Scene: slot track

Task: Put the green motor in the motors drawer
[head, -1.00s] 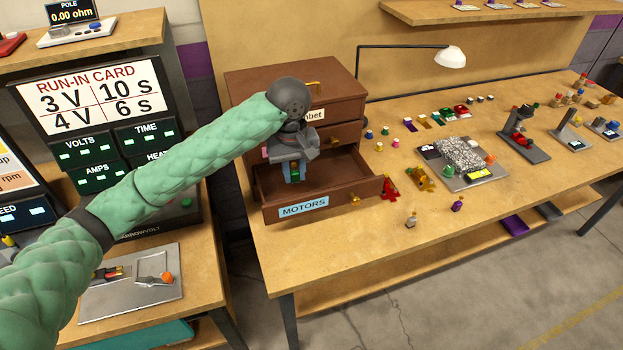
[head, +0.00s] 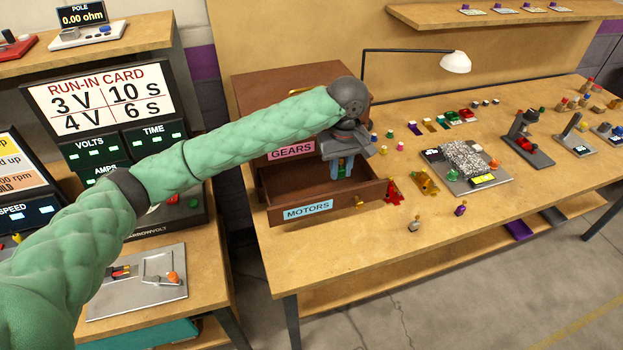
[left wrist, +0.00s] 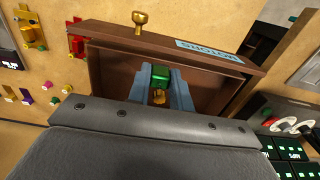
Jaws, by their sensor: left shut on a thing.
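The green motor (left wrist: 160,77) is between the blue fingers of my left gripper (left wrist: 161,88) in the left wrist view, with a gold part at its lower end. In the head view my left gripper (head: 342,168) is shut on it, over the right part of the open motors drawer (head: 307,210). The drawer is pulled out and carries a blue MOTORS label; its inner floor also shows in the left wrist view (left wrist: 118,72). I cannot tell how far the motor is above the drawer floor. My right gripper is not in view.
The GEARS drawer (head: 291,150) above is closed. Red (head: 393,192) and gold (head: 426,183) fixtures stand just right of the open drawer. A lamp (head: 455,62) stands behind.

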